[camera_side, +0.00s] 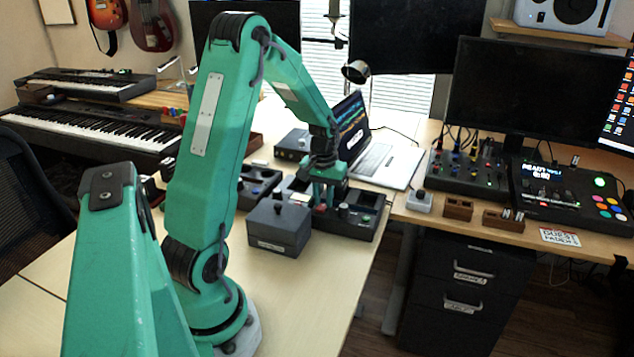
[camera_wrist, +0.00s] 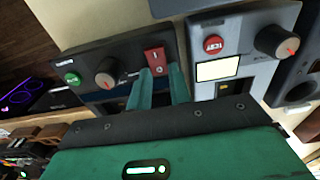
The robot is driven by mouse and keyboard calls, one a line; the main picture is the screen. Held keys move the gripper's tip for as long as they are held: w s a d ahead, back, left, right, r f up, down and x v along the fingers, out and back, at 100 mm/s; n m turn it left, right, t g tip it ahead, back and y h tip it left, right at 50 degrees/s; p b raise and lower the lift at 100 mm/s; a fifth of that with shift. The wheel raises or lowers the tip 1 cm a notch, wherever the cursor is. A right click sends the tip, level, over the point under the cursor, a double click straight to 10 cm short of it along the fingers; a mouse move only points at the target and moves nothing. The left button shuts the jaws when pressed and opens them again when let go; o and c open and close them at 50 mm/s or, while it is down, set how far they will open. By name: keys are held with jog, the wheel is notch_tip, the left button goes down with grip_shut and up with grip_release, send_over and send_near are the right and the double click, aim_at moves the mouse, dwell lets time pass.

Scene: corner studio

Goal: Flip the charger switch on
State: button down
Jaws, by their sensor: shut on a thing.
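The red rocker switch (camera_wrist: 155,58) sits on a dark device panel (camera_wrist: 130,52) in the wrist view, beside a knob (camera_wrist: 107,74) and a round green button (camera_wrist: 73,78). My gripper (camera_wrist: 161,75) has both green fingertips at the switch's lower edge and is shut on it. The fingers hide part of the panel below. In the side view my gripper (camera_side: 323,203) reaches down onto the dark device (camera_side: 358,222) on the desk, and a bit of red shows at the fingertips. Which way the rocker is tilted I cannot tell.
A grey device with a red button (camera_wrist: 213,44) and a pale display (camera_wrist: 217,69) stands close beside the panel. In the side view a dark box (camera_side: 279,228) stands just left of my gripper, and an open laptop (camera_side: 385,160) behind it. The desk's front is clear.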

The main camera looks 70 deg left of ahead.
aim_at(319, 209)
jog(key=shift+s+d+r+t+y, duration=0.2)
jog(key=shift+d+t+y, duration=0.1)
jog(key=shift+t+y, duration=0.5)
jog(key=c, duration=1.3)
grip_release()
jog(key=shift+r, duration=0.1)
jog(key=shift+v, duration=3.75)
jog(key=shift+s, duration=0.15)
